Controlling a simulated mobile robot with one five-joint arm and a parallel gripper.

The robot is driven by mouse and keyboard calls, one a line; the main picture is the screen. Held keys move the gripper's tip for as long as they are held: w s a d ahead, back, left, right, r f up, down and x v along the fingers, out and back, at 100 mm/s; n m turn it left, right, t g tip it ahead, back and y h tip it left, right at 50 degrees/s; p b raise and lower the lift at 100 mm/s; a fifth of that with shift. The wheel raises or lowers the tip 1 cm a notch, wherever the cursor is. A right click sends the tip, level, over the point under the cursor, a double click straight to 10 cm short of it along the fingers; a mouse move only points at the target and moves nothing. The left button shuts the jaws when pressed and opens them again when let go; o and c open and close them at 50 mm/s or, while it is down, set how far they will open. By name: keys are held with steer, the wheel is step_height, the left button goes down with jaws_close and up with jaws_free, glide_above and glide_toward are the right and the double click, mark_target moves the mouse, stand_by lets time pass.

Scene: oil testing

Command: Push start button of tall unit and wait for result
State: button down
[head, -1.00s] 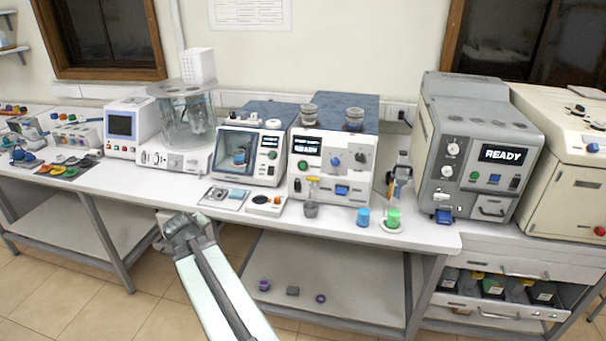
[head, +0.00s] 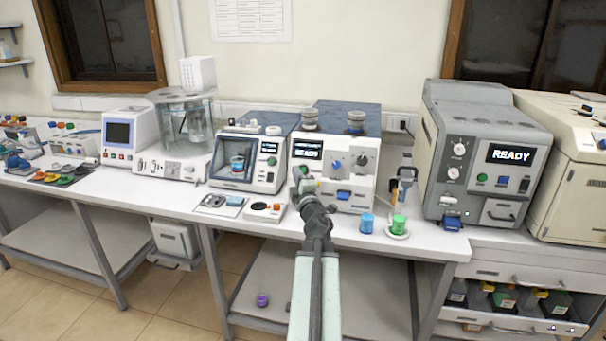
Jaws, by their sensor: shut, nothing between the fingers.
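A white unit (head: 364,158) with a dark blue top stands mid-bench, with a small lit display (head: 307,150), a blue knob (head: 336,165) and a blue block low on its front. My gripper (head: 299,176) is shut and empty in front of this unit's lower left front, covering the area where its green button is. I cannot tell whether it touches the panel. A tall grey unit (head: 433,150) stands to the right, its display (head: 510,153) reading READY. A green button (head: 482,178) sits below that display, well away from my gripper.
A small white unit with a window (head: 237,165) stands to the left. Bare bench (head: 432,238) lies in front of the grey unit.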

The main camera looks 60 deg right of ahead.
mark_target(303, 170)
steer(key=shift+d, duration=0.1)
steer(key=w+d+f+b, duration=0.2)
steer(key=d+f+b, duration=0.1)
steer(key=d, duration=0.4)
steer(key=shift+w+d+f+b, duration=0.2)
steer(key=shift+w+f+b, duration=0.05)
steer(key=shift+f+b, duration=0.15)
stand_by(1.7)
steer(key=shift+w+d+f, duration=0.15)
steer(key=shift+d, duration=0.2)
steer(key=shift+d, duration=0.15)
stand_by(0.4)
